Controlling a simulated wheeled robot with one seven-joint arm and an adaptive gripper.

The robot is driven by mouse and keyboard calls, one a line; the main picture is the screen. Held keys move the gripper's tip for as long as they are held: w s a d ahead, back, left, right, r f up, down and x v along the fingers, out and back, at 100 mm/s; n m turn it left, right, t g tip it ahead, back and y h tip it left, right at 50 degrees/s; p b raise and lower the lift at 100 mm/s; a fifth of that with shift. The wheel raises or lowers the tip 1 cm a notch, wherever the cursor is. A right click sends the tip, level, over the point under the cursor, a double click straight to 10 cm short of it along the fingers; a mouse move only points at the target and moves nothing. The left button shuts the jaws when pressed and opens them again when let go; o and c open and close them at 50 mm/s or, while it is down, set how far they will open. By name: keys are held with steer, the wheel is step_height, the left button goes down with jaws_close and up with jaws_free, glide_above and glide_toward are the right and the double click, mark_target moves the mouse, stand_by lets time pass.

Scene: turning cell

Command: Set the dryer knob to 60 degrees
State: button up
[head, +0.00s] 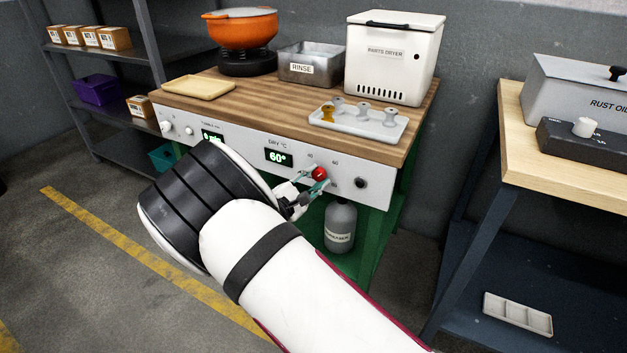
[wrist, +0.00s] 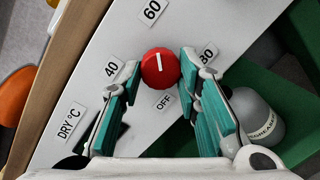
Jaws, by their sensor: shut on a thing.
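The red dryer knob (head: 319,173) is on the white front panel of the wooden-topped bench. In the wrist view the knob (wrist: 153,78) sits between my teal finger pads, and its white line points up toward the 60 label (wrist: 152,10). The 40, 80 and OFF labels (wrist: 164,102) stand around it. The green DRY display (head: 278,157) reads 60°. My gripper (head: 312,182) is shut on the knob, one finger on each side. My wrist hides part of the panel in the head view.
A black button (head: 361,183) is right of the knob. A grey degreaser bottle (head: 340,228) stands below the panel, near my fingers. On the benchtop are a parts dryer (head: 391,75), a tray of metal parts (head: 385,128) and a rinse tub (head: 312,57).

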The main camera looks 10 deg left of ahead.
steer(key=shift+f, duration=0.1)
stand_by(0.3)
steer(key=o, duration=1.1)
steer(key=shift+o, duration=0.2)
steer(key=v, duration=1.2)
